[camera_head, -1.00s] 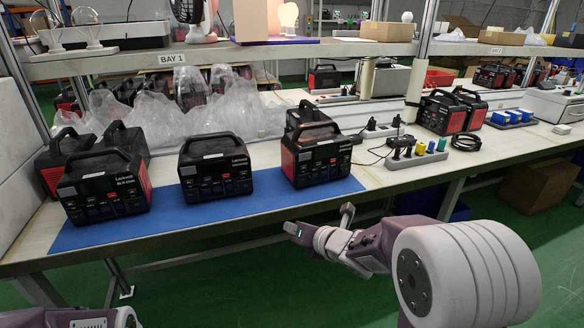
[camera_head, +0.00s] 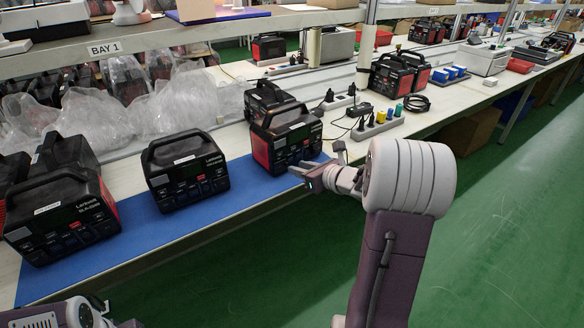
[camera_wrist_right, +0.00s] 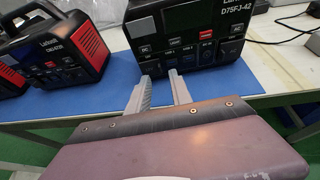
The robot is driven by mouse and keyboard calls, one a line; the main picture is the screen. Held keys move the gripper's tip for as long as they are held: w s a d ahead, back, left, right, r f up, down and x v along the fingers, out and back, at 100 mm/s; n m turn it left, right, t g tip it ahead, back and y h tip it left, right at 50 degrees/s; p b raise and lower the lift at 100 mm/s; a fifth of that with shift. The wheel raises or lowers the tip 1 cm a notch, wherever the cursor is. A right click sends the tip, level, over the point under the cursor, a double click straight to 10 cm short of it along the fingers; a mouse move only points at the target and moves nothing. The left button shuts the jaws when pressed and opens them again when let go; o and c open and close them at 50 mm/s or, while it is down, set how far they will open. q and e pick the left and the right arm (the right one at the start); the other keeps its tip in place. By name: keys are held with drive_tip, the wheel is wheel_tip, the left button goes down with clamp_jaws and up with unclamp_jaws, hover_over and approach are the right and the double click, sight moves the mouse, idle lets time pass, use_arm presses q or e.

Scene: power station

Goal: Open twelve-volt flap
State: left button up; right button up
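The black and red power station (camera_head: 288,138) on the right end of the blue mat faces me; its label in the right wrist view reads D75FJ-42 (camera_wrist_right: 240,13). Which cover is the twelve-volt flap is too small to tell. My right gripper (camera_head: 318,168) is open, its two fingers (camera_wrist_right: 160,92) apart with nothing between them, pointing at the lower front of this station. Contact cannot be told. My left arm (camera_head: 60,314) shows at the bottom left; its finger state is unclear.
Another power station (camera_head: 186,172) stands mid-mat and one (camera_head: 62,215) at the left. A further unit (camera_head: 268,97) is close behind the right one. A power strip (camera_head: 377,125) with plugs lies to the right. Bare blue mat (camera_head: 243,187) lies between the front stations.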

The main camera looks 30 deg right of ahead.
sight(281, 167)
drive_tip(key=x, duration=0.4)
drive_tip(key=shift+w+f, duration=0.1)
drive_tip(key=shift+w, duration=0.05)
clamp_jaws()
idle(1.2)
